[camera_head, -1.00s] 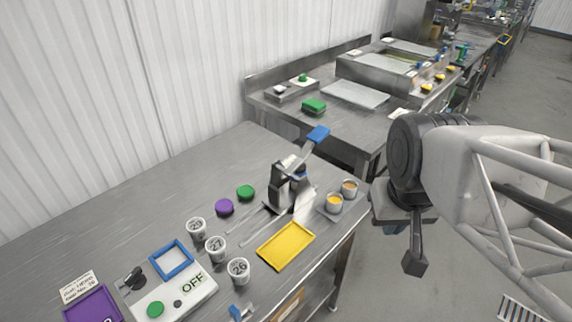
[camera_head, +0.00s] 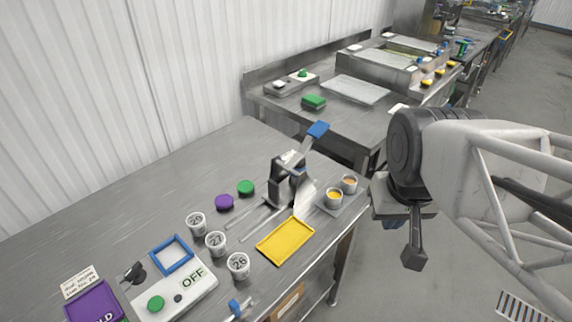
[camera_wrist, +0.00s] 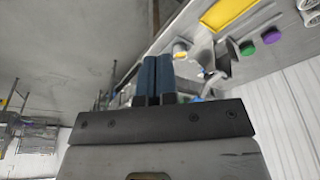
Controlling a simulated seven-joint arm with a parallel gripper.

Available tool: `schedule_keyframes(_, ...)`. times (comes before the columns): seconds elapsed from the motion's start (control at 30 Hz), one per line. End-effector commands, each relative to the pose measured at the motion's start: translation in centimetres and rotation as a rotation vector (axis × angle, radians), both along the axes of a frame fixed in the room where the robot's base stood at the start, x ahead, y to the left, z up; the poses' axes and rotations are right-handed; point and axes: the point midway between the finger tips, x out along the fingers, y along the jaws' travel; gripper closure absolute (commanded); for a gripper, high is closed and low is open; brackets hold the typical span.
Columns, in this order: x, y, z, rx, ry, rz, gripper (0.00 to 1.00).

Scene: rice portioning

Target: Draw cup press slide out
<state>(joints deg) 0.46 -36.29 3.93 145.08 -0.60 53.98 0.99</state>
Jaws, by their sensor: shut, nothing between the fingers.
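A press (camera_head: 285,183) with a blue-tipped lever handle (camera_head: 318,130) stands on the steel table. Two thin rails run from its foot toward the front left. Three white numbered cups (camera_head: 215,242) stand in a row left of a yellow tray (camera_head: 286,240). Two small cups with yellow and orange contents (camera_head: 334,197) stand on a small plate right of the press. My gripper (camera_head: 413,258) hangs off the table's right side, apart from everything. In the wrist view its blue fingers (camera_wrist: 156,76) are together and empty.
Purple (camera_head: 225,202) and green (camera_head: 246,187) discs lie behind the cups. A purple panel (camera_head: 95,303) is at far left. The rear left tabletop is clear.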

Motion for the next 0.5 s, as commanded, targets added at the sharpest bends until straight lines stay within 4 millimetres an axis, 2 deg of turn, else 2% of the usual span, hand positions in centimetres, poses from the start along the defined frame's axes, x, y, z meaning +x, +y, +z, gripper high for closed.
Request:
schedule_keyframes(0.03,0.0,0.0,0.0,0.000,0.000,0.000,0.92)
schedule_keyframes(0.23,0.6,0.2,0.0,-0.002,0.004,0.013,0.62)
schedule_keyframes(0.37,1.7,0.6,0.1,-0.005,0.013,0.042,0.62)
schedule_keyframes(0.5,3.6,1.3,0.0,-0.010,0.030,0.090,0.62)
